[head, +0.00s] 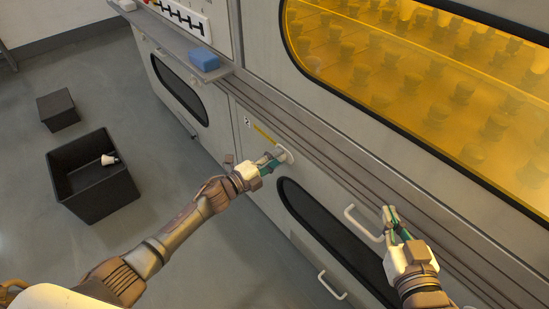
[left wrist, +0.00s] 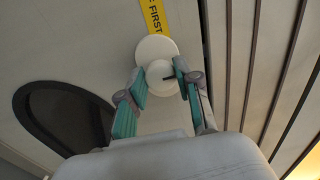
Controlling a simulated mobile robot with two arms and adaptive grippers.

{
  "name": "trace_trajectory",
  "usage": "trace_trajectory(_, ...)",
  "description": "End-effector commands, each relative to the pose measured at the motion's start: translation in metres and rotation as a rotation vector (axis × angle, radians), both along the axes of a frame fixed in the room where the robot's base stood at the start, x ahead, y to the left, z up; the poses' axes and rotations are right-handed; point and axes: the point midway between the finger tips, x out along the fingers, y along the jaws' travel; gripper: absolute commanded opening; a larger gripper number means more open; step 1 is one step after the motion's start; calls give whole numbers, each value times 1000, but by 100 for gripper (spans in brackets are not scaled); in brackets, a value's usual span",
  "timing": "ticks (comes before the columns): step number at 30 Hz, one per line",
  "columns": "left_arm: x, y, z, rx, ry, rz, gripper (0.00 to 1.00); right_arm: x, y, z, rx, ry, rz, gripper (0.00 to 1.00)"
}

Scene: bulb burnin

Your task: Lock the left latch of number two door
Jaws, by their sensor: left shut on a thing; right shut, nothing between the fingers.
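The left latch (left wrist: 154,48) is a round white disc with a smaller knob on the door, below a yellow label strip. My left gripper (left wrist: 161,86) has its teal fingers on both sides of the knob and is shut on it; a dark slot shows on the knob. In the head view the latch (head: 284,153) is partly hidden by my left gripper (head: 270,161). The door (head: 262,190) lies flush with the cabinet front as far as I can see. My right gripper (head: 389,214) is shut and empty, close to a white handle (head: 362,223).
A ledge (head: 186,45) with a blue block (head: 204,59) runs along the cabinet. A black open bin (head: 95,207) with a small white item inside and a dark box (head: 58,109) stand on the floor. The floor at left is otherwise clear.

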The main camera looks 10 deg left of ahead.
Motion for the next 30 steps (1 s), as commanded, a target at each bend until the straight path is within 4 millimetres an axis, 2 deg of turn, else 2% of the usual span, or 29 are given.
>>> trace_trajectory(7,1,2,1,-4,2,5,0,0,0,0,0,0,0,0)
trace_trajectory(8,1,2,1,-4,2,5,35,0,0,0,0,0,0,0)
trace_trajectory(12,1,1,0,-3,1,4,58,0,0,0,0,-1,-1,0)
trace_trajectory(23,-2,2,-1,-1,2,2,59,0,1,0,1,-1,2,0)
trace_trajectory(26,-10,9,-1,0,2,2,59,0,1,0,0,-1,1,0)
trace_trajectory(30,-32,26,-1,1,3,2,59,0,0,0,0,-1,1,0)
